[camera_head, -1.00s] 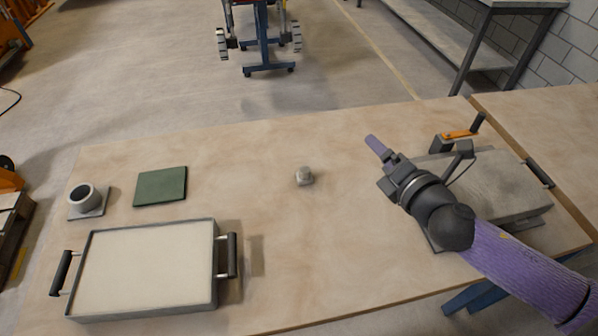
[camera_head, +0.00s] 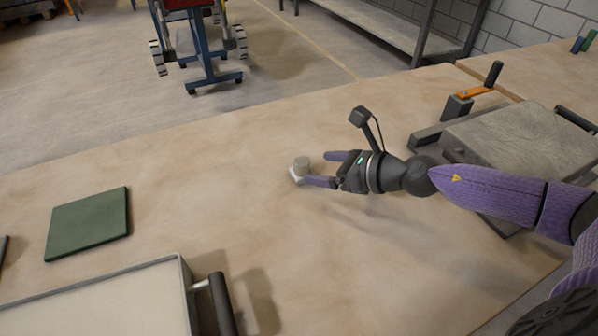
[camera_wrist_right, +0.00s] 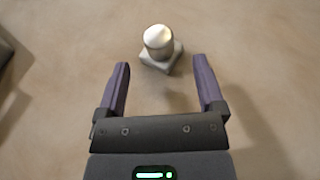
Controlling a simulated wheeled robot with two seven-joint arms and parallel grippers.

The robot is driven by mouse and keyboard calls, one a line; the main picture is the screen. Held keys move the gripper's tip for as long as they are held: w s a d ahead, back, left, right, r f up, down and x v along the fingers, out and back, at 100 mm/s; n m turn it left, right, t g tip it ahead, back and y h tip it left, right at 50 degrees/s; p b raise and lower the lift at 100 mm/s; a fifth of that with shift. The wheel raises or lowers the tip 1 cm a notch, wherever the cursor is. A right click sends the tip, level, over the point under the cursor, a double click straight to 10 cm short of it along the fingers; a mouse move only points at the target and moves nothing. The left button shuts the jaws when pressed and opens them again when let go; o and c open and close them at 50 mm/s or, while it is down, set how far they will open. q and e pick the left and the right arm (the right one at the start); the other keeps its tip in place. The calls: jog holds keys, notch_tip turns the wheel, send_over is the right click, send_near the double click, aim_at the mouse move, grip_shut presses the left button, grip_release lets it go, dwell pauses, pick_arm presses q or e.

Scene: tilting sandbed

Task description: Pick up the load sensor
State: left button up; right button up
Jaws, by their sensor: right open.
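The load sensor (camera_head: 301,166) is a small pale metal cylinder on a square base, standing upright on the wooden table. It also shows in the right wrist view (camera_wrist_right: 159,42), just beyond the fingertips and roughly centred between them. My right gripper (camera_head: 326,168) is open and low over the table, its purple fingers pointing left toward the sensor. In the right wrist view the open gripper (camera_wrist_right: 162,74) has nothing between its fingers. In the head view the near finger's tip lies close to the sensor's base; I cannot tell whether they touch. My left gripper is not in view.
A green mat (camera_head: 88,222) lies to the left. A tray of pale sand (camera_head: 187,290) with a dark handle is at the bottom left. The table around the sensor is clear.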

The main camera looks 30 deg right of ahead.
aim_at(295, 164)
jog(key=x, duration=0.7)
jog(key=shift+w+a+r, duration=0.1)
jog(key=shift+a+r, duration=0.05)
jog(key=shift+r, duration=0.1)
grip_shut()
